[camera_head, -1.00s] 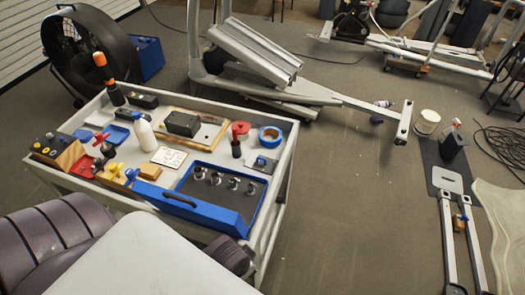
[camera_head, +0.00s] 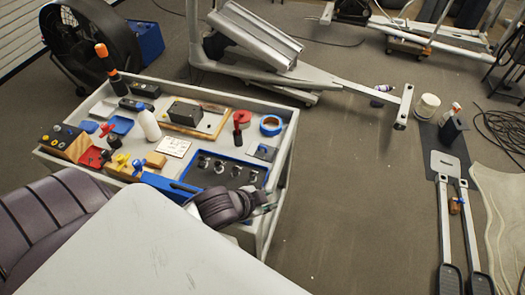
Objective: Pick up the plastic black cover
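A black box-shaped piece (camera_head: 185,113) lies on a wooden board (camera_head: 215,124) on the grey cart (camera_head: 286,146). It may be the plastic black cover, but I cannot tell for sure. Another black piece (camera_head: 452,131) stands on the floor mat at the right. My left gripper (camera_head: 266,208) is over the cart's front right corner, in front of the blue-edged tray (camera_head: 240,160) and apart from the black box. Its fingers are small and partly hidden, so I cannot tell whether they are open. My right gripper is not in view.
The cart holds a white bottle (camera_head: 149,123), blue tape (camera_head: 271,125), an orange-handled tool (camera_head: 109,66) and several small parts. A black fan (camera_head: 84,43) stands behind it at left. Grey exercise machine frames (camera_head: 300,72) stand behind.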

